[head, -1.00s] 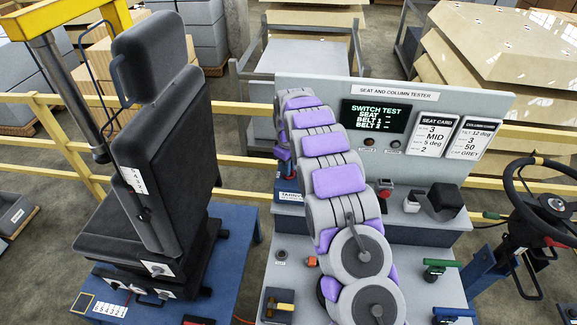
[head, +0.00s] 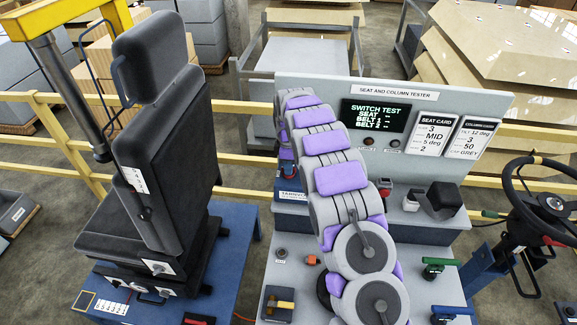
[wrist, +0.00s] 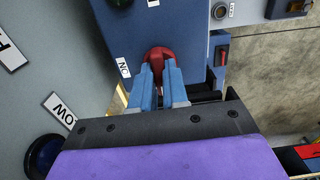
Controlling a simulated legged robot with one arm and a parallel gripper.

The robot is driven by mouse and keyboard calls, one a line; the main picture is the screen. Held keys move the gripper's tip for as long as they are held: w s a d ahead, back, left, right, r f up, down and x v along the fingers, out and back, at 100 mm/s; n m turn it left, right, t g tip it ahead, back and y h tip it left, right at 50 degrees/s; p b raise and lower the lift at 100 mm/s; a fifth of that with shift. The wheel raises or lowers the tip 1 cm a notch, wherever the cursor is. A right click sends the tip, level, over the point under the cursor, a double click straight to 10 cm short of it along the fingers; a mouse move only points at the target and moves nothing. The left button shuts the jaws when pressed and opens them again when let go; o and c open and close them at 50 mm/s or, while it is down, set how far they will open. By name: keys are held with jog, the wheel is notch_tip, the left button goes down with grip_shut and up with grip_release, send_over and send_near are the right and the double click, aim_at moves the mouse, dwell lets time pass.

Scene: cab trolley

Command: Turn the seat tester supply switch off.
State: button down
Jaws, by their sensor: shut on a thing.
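In the wrist view a red knob (wrist: 158,52) sits on a blue panel (wrist: 112,35), with a small white label beside it that I cannot read surely. My gripper (wrist: 158,72) has its blue fingers closed on the knob, one finger on each side. The fingers cover part of the knob, so its exact setting is hard to tell. In the head view my arm hides the gripper and the knob. Part of a blue box (head: 289,185) with a partly covered label shows beside my arm.
The tester panel (head: 455,95) has a screen reading SWITCH TEST (head: 374,115) and two cards. A black seat (head: 160,150) stands on a blue table at left. A steering wheel (head: 548,200) is at right. A yellow rail (head: 245,160) runs behind.

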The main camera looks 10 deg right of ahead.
jog(key=shift+w+r, duration=0.2)
jog(key=shift+r, duration=0.05)
jog(key=c, duration=1.1)
grip_release()
jog(key=shift+f, duration=0.15)
jog(key=shift+c, duration=0.2)
jog(key=shift+s, duration=0.1)
notch_tip(320, 180, up, 17)
jog(key=shift+r, duration=0.2)
